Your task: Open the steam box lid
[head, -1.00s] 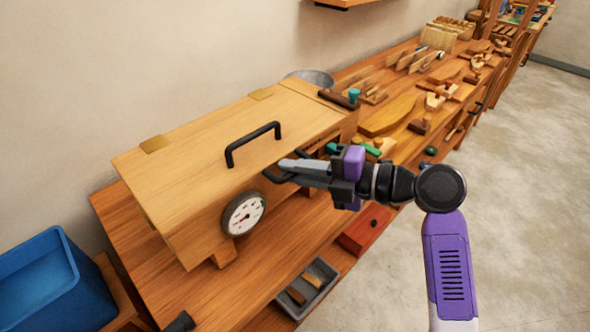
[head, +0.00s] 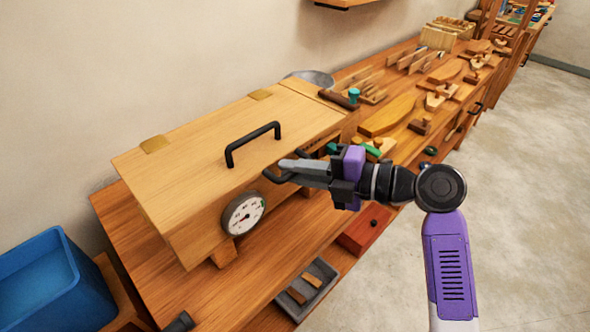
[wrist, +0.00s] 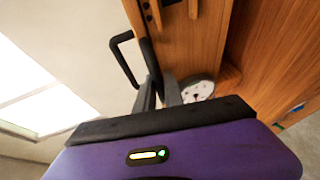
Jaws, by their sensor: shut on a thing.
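The steam box (head: 195,225) is a long wooden box on the bench, with a round white gauge (head: 243,214) on its front. Its wooden lid (head: 200,155) lies flat and shut, with brass hinges (head: 155,144) along the back edge. A black handle (head: 252,138) stands on top of the lid. A second black handle (head: 270,177) is on the front side. My gripper (head: 285,170) reaches in from the right and is shut on this front handle, partly hiding it. In the wrist view the fingers (wrist: 158,95) meet a dark bar (wrist: 151,58), beside the gauge (wrist: 198,90).
A blue bin (head: 45,280) stands at the lower left. A grey tray (head: 322,290) with wooden pieces sits below the box front. Wooden parts and tools cover the bench to the right, and a dark-handled tool (head: 338,99) lies by the box's right end. Open floor (head: 530,200) is at the right.

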